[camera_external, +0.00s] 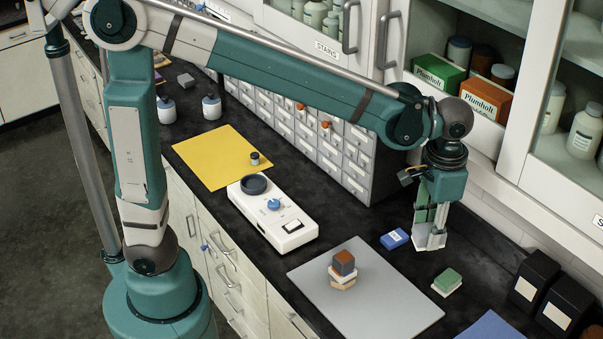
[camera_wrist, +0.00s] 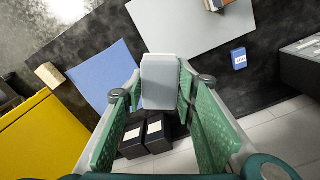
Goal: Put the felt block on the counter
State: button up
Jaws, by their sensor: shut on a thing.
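My gripper (camera_external: 430,238) is shut on a pale grey block (camera_wrist: 160,82), which also shows low between the fingers in the external view (camera_external: 421,241). Its green-padded fingers (camera_wrist: 157,98) grip the block's sides in the wrist view. The block is held above the back part of the black counter (camera_external: 376,214). I cannot tell for sure whether it is felt. A green-topped block with a pale lower layer (camera_external: 447,281) lies on the counter to the right of the gripper. A small blue box (camera_external: 395,239) lies to the left.
A blue mat (camera_external: 492,327) lies at the front right, near black boxes (camera_external: 535,278). A white device (camera_external: 275,225), yellow sheet (camera_external: 205,165) and drawer cabinet (camera_external: 345,165) are to the left.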

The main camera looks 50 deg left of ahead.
notch_tip(320, 180, down, 10)
jog(key=n+p, duration=0.4)
jog(key=n, duration=0.1)
send_over(398, 317)
notch_tip(398, 317, down, 10)
jog(key=shift+f, duration=0.25)
jog(key=shift+f, duration=0.1)
jog(key=shift+f, duration=2.8)
jog(key=shift+f, duration=2.1)
jog(key=shift+f, duration=0.15)
